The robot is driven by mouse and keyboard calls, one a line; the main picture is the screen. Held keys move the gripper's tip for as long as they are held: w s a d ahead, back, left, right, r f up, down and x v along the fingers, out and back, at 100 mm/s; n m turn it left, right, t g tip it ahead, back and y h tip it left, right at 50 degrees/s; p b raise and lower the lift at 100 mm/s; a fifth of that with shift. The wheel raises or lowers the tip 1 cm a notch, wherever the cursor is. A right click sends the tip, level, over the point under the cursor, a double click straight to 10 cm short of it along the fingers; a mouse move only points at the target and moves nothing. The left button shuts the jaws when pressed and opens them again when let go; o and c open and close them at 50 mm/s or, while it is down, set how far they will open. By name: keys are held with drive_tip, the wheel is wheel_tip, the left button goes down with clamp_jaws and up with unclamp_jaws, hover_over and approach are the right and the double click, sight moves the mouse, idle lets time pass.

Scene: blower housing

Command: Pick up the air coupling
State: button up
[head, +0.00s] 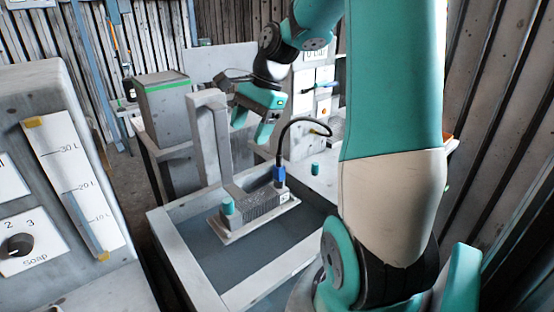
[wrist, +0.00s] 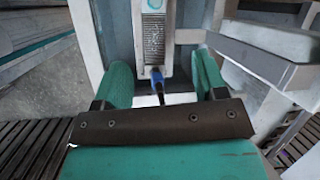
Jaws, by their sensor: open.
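The air coupling looks to be the blue connector (head: 279,175) with a black hose, standing upright at the right end of the grey ribbed blower housing (head: 258,206). It also shows as a blue piece in the wrist view (wrist: 157,77), between and beyond the fingers. My gripper (head: 252,126) is open and empty, above and slightly left of the coupling in the head view, apart from it. In the wrist view the two teal fingers (wrist: 162,62) are spread wide. The coupling's lower end is hard to make out.
The housing sits on a plate in a grey tray (head: 176,248). A tall grey bracket (head: 198,135) rises behind it. The black hose (head: 303,120) arcs right towards a wall panel (head: 322,92). Teal caps stand on the housing (head: 228,206) and behind the tray (head: 315,169).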

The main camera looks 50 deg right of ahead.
drive_tip(key=s+d+r+m+t+p, duration=0.15)
drive_tip(key=s+d+m, duration=0.25)
drive_tip(key=d+m, duration=0.75)
drive_tip(key=n+p, duration=0.2)
hover_over(276, 165)
drive_tip(key=s+d, duration=0.2)
wheel_tip(276, 165, down, 10)
drive_tip(key=f, duration=0.1)
drive_tip(key=shift+g+h, duration=0.3)
drive_tip(key=shift+g, duration=0.05)
drive_tip(key=shift+w+p+x, duration=0.1)
drive_tip(key=shift+p+x, duration=0.25)
drive_tip(key=shift+x, duration=1.1)
drive_tip(key=shift+w+p+x, duration=0.15)
drive_tip(key=shift+p+x, duration=0.2)
drive_tip(key=shift+x, duration=1.15)
drive_tip(key=shift+r, duration=0.15)
drive_tip(key=c, duration=1)
drive_tip(key=shift+c, duration=0.2)
drive_tip(key=shift+r, duration=0.1)
wheel_tip(276, 165, up, 20)
drive_tip(key=b, duration=0.1)
